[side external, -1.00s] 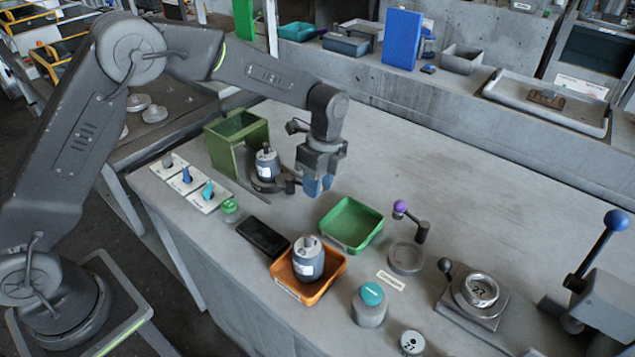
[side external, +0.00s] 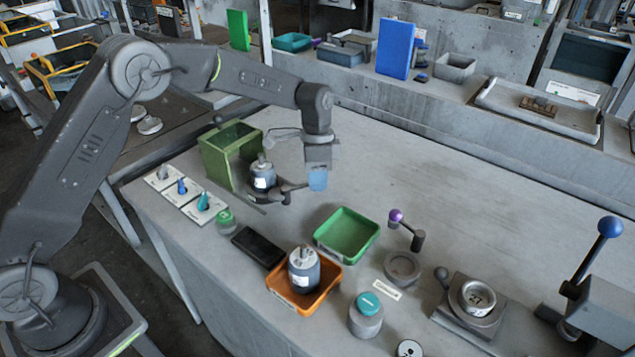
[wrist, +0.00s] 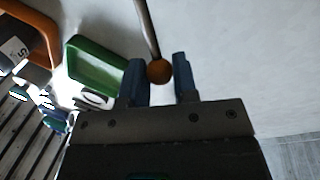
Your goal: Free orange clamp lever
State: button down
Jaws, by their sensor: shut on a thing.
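The orange clamp lever shows in the wrist view as a grey rod (wrist: 147,28) ending in an orange ball knob (wrist: 159,71). My gripper (wrist: 159,76) is shut on this knob, which sits between its two blue fingers. In the side view my gripper (side external: 318,180) is low over the bench, at the right of a dark clamp (side external: 286,188). A grey motor-like unit (side external: 263,175) with a white label stands upright at this clamp. The knob is hidden by the fingers in the side view.
A green open box (side external: 222,158) stands behind the clamp. A green tray (side external: 347,234) and an orange tray (side external: 325,289) holding another grey unit (side external: 304,268) lie nearer. A purple-knobbed lever (side external: 396,215) stands to the right. The bench behind is clear.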

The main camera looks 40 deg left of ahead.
jog(key=a+n, duration=0.1)
jog(key=w+a+n, duration=0.1)
jog(key=n, duration=0.1)
jog(key=shift+w+r+n+t+h, duration=0.1)
jog(key=shift+w+n+t+h, duration=0.05)
jog(key=shift+n+t+h, duration=0.15)
jog(key=shift+w+a+n+t, duration=0.15)
jog(key=shift+a+n, duration=0.4)
jog(key=shift+n, duration=0.35)
jog(key=shift+w+a+n+t, duration=0.15)
jog(key=shift+a+n, duration=0.4)
jog(key=shift+n, duration=0.35)
jog(key=c, duration=0.9)
grip_release()
jog(key=shift+s, duration=0.1)
notch_tip(320, 180, up, 14)
jog(key=a, duration=0.2)
jog(key=shift+w+a+f, duration=0.2)
jog(key=shift+a+f, duration=0.05)
jog(key=shift+a, duration=0.1)
